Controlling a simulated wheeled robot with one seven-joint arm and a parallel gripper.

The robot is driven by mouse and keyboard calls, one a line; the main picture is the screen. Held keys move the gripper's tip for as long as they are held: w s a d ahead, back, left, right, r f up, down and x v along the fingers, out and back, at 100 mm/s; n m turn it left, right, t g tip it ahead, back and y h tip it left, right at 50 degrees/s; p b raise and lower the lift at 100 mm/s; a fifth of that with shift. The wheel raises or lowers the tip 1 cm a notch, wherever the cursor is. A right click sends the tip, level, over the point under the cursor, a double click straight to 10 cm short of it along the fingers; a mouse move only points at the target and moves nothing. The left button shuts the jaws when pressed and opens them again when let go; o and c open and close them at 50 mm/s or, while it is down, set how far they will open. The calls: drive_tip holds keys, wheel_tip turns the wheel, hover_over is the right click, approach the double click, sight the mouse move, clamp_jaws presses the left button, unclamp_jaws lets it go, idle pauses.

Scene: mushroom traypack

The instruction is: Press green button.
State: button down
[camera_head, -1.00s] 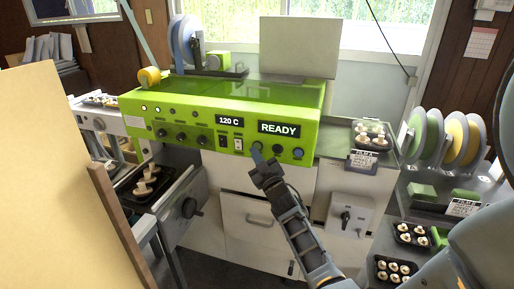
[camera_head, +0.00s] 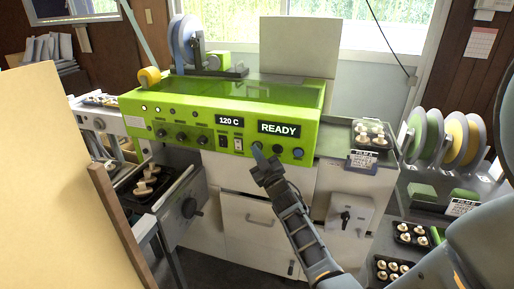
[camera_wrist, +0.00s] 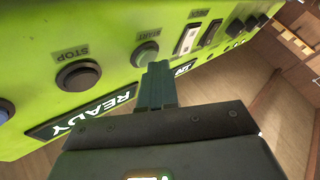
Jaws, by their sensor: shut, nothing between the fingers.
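The bright green machine (camera_head: 270,101) has a front panel with a READY display (camera_head: 279,129) and a row of round buttons below it. In the wrist view the panel appears upside down. The button labelled START (camera_wrist: 143,53) looks dark with a greenish tint, and the dark button labelled STOP (camera_wrist: 77,75) is beside it. My gripper (camera_wrist: 157,70) is shut and empty, its fingertips right by the START button. I cannot tell whether they touch it. In the head view my gripper (camera_head: 258,153) covers most of that button.
Another round button, bluish (camera_head: 298,153), is at the panel's right end. A mushroom tray (camera_head: 370,134) is on the right ledge. A tan board (camera_head: 60,180) stands at the left front. Film rolls (camera_head: 455,138) are at the right. White cabinets (camera_head: 256,217) are below the panel.

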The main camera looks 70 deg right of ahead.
drive_tip(key=shift+d, duration=0.3)
drive_tip(key=shift+a, duration=0.1)
idle(0.4)
drive_tip(key=shift+s+a, duration=0.1)
drive_tip(key=shift+a, duration=0.65)
drive_tip(key=shift+s+a+b, duration=0.15)
drive_tip(key=shift+a+b, duration=0.6)
drive_tip(key=shift+a, duration=1.75)
